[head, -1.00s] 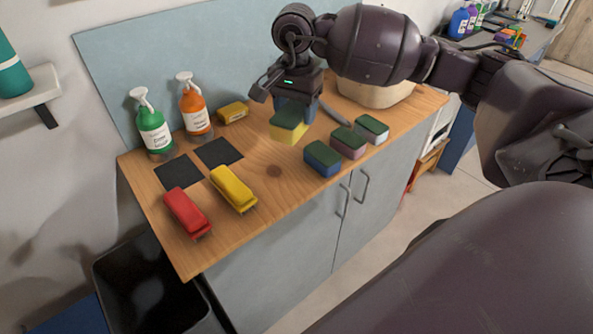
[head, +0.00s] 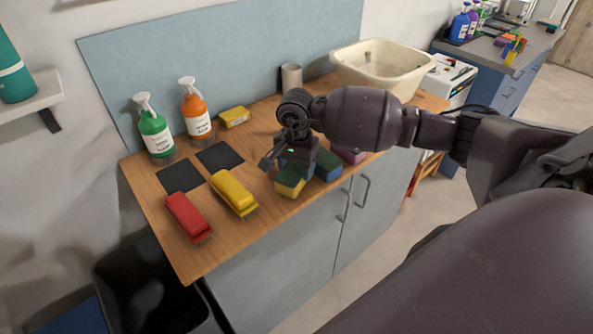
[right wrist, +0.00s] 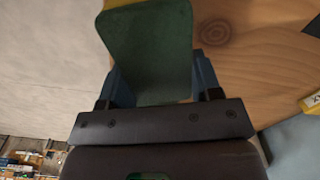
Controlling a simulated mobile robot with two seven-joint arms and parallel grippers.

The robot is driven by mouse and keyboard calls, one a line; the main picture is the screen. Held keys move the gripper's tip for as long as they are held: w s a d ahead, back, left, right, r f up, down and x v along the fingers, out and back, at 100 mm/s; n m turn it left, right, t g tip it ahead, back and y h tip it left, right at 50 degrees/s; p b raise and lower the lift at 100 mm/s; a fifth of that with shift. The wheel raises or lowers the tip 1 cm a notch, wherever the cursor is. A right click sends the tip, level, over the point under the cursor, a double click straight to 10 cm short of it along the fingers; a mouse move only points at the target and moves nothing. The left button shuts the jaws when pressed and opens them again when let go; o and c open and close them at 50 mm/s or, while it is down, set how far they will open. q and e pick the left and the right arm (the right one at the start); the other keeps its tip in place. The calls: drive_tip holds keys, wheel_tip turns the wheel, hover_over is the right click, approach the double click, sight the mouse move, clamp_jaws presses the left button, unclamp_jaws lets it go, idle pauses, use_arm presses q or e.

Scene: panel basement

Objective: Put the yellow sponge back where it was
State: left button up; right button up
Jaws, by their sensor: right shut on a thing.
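The yellow sponge (head: 289,186) has a green scouring top and is held in my right gripper (head: 296,167), near the front edge of the wooden worktop. I cannot tell whether its underside touches the wood. In the right wrist view its green face (right wrist: 150,45) lies between the two blue fingers of the right gripper (right wrist: 158,80). Just right of it in the head view is a blue sponge (head: 328,165) with a green top, then a pink sponge (head: 349,154), both partly hidden by my right arm. My left gripper is not in view.
A yellow brush (head: 233,192) and a red brush (head: 188,216) lie left on the worktop (head: 185,262). Behind them are two dark mats (head: 219,157), a green bottle (head: 156,135), an orange bottle (head: 196,112) and a yellow box (head: 234,117). A cream basin (head: 350,52) stands far right.

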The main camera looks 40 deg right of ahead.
sight(296, 166)
drive_tip(key=shift+f, duration=0.75)
drive_tip(key=o, duration=0.8)
drive_tip(key=shift+f, duration=0.1)
drive_tip(key=shift+o, duration=0.2)
wheel_tip(296, 166, up, 12)
drive_tip(key=shift+b, duration=0.3)
